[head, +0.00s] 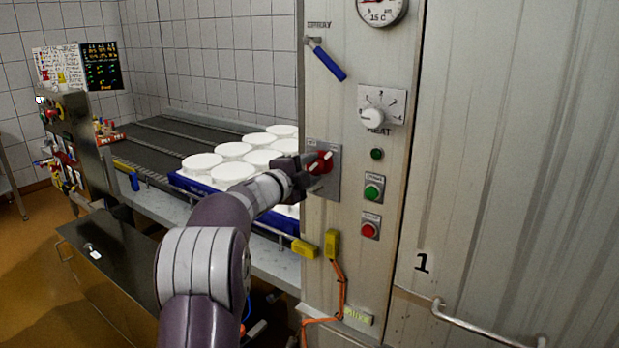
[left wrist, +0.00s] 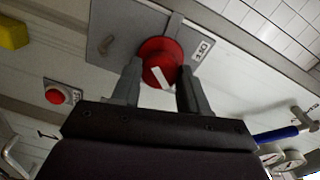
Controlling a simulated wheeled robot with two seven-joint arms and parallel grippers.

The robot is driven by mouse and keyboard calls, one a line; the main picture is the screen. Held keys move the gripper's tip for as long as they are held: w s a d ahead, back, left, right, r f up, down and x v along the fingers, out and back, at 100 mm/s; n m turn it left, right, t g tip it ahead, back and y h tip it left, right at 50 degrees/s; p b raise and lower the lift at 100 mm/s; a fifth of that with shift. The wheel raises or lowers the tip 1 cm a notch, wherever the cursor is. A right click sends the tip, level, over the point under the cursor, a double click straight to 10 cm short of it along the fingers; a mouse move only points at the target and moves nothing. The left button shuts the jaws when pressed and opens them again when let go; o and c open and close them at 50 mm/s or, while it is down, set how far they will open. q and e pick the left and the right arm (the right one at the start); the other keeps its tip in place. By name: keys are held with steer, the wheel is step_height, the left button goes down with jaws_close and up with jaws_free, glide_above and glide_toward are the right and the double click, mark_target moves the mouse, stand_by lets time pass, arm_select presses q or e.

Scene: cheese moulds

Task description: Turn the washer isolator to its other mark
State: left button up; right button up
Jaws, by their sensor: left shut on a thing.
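The washer isolator is a red rotary knob (head: 322,162) on a grey plate (head: 333,183) fixed to the machine's pale upright panel. My left gripper (head: 312,168) reaches the knob from the left. In the left wrist view its two fingers (left wrist: 158,85) stand on either side of the knob, shut on it. Part of the knob and plate is hidden behind the gripper in the head view. My right gripper is not in view.
Right of the isolator are a heat dial (head: 372,117), a green button (head: 373,189) and a red button (head: 369,229). A blue-handled spray lever (head: 331,65) is above. Yellow connectors (head: 331,243) and an orange cable hang below. White moulds (head: 233,173) fill a blue tray at left.

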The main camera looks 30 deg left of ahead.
arm_select(q)
steer(key=shift+f+m+b, duration=0.25)
steer(key=shift+m+b, duration=0.05)
steer(key=shift+m, duration=0.1)
stand_by(0.3)
steer(key=o, duration=1.1)
steer(key=shift+c, duration=0.2)
steer(key=shift+s+d+r, duration=0.1)
steer(key=shift+s+r, duration=0.05)
steer(key=shift+r, duration=0.05)
steer(key=s+a+b, duration=0.1)
steer(key=s+b, duration=0.1)
steer(key=s, duration=1)
steer(key=shift+s+r, duration=0.25)
steer(key=shift+s, duration=0.05)
